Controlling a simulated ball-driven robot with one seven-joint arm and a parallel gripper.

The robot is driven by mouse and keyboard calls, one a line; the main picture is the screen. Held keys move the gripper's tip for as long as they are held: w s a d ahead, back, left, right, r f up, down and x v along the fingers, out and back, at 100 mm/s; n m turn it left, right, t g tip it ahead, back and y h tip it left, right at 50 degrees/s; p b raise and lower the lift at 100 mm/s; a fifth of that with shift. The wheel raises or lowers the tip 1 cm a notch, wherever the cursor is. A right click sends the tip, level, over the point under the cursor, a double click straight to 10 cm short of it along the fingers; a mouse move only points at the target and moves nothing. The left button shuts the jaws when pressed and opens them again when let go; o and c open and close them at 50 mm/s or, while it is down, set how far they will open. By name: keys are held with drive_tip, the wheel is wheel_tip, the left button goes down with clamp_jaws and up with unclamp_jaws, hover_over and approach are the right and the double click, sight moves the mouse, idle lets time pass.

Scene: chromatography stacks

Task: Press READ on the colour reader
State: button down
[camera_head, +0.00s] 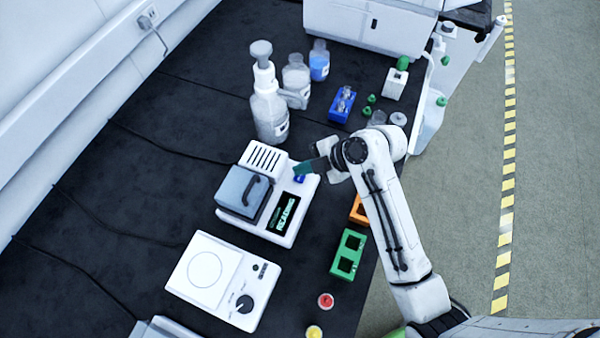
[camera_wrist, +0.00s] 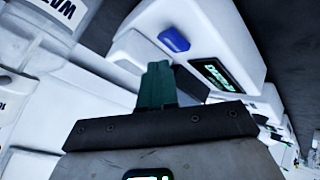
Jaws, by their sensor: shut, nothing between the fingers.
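The colour reader (camera_head: 283,229) is a white box on the dark bench, with a grey handled lid (camera_head: 241,192), a vented back and a dark display (camera_head: 285,213). Green lettering on the display appears to say READING. Its blue button (camera_head: 299,178) sits at the upper right of the reader and also shows in the wrist view (camera_wrist: 173,38). My gripper (camera_head: 301,168) is shut and empty, its teal fingertips right beside the blue button. In the wrist view the fingertips (camera_wrist: 158,66) lie just below the button; I cannot tell whether they touch it.
A white dial device (camera_head: 224,280) stands in front of the reader. A pump bottle (camera_head: 269,110) and other bottles stand behind it. Green (camera_head: 348,254) and orange (camera_head: 358,210) racks are near the bench edge, under or beside my arm. A blue rack (camera_head: 343,103) is farther back.

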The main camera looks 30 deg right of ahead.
sight(304, 177)
drive_tip(key=shift+r+p, duration=1.7)
drive_tip(key=shift+r, duration=0.65)
drive_tip(key=s+d+f+m+g+h+b, duration=0.1)
drive_tip(key=s+d+f+m+g+h, duration=0.1)
drive_tip(key=s+m, duration=0.7)
drive_tip(key=s+d+f+m+g+h+b, duration=0.1)
drive_tip(key=s+d+f+m+g+h, duration=0.2)
drive_tip(key=s+m, duration=0.7)
drive_tip(key=s+d+h, duration=0.2)
drive_tip(key=s, duration=0.1)
drive_tip(key=shift+d+f, duration=0.15)
